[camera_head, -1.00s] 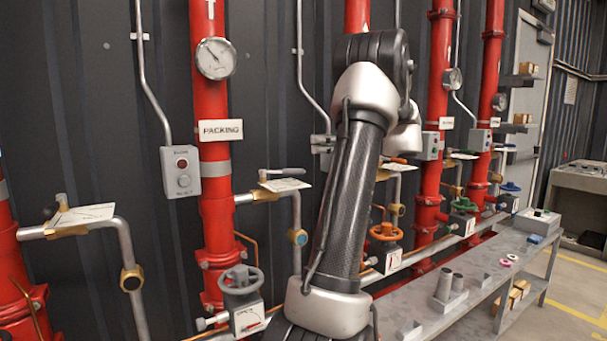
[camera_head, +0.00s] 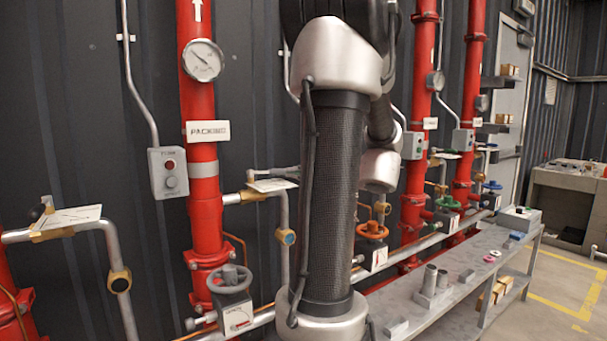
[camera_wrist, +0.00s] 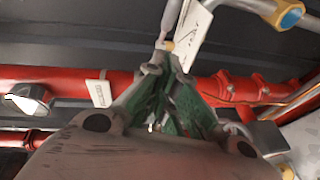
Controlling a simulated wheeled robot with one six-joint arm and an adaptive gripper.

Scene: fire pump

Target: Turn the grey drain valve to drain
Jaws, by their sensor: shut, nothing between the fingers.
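On the pipe marked PACKING, a grey lever (camera_head: 272,175) lies nearly level over a white plate (camera_head: 274,186) on a brass valve body. Below it is a grey handwheel (camera_head: 230,280) with a dial box. I cannot read which one is marked drain. In the wrist view, my gripper (camera_wrist: 163,67) is shut and empty, its green-tinted fingers drawn together. The lever (camera_wrist: 171,18) and the white plate (camera_wrist: 194,34) appear just beyond the fingertips; contact cannot be told. In the head view, my arm hides the gripper.
A red pipe (camera_head: 203,215) with a gauge (camera_head: 203,60) and a grey switch box (camera_head: 168,173) stand nearby. An orange handwheel (camera_head: 372,231) is to the right. A grey bench (camera_head: 455,285) with small parts runs along the right. Open floor lies beyond it.

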